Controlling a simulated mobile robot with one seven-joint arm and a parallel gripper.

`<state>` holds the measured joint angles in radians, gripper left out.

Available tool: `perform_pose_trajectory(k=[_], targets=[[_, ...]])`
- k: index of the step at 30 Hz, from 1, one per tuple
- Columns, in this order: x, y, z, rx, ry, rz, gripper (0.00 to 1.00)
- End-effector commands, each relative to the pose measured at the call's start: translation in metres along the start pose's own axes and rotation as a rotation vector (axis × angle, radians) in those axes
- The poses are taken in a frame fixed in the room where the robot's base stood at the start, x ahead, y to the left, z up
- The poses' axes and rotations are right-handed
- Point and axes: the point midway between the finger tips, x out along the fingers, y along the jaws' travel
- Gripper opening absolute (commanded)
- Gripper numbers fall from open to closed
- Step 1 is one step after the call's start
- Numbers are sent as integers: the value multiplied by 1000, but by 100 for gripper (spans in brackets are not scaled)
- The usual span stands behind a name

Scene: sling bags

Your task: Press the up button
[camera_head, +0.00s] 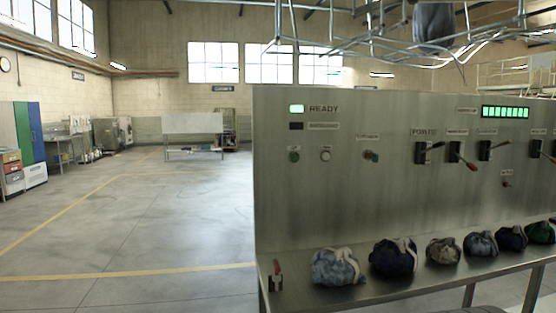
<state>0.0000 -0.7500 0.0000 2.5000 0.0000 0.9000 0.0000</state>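A grey metal control panel (400,200) fills the right half of the head view. On its left side, below the READY label, are a round green button (294,156) and a round white button (326,155). A third control (371,156), with some green and red, is to their right. The small labels are too small to read, so I cannot tell which control is the up button. My gripper is not recognisable in this view.
Several cloth bags, such as a light blue one (338,267), lie along the metal shelf (400,290) below the panel. A red-handled lever (277,271) stands at its left end. A metal frame (380,40) hangs overhead. The floor (150,220) on the left is clear.

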Motion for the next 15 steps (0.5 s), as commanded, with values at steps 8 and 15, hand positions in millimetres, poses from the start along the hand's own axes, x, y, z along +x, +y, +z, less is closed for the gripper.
perform_pose_trajectory(k=[8,15], targets=[[0,0,0,0,0,0,35],[0,0,0,0,0,0,0]])
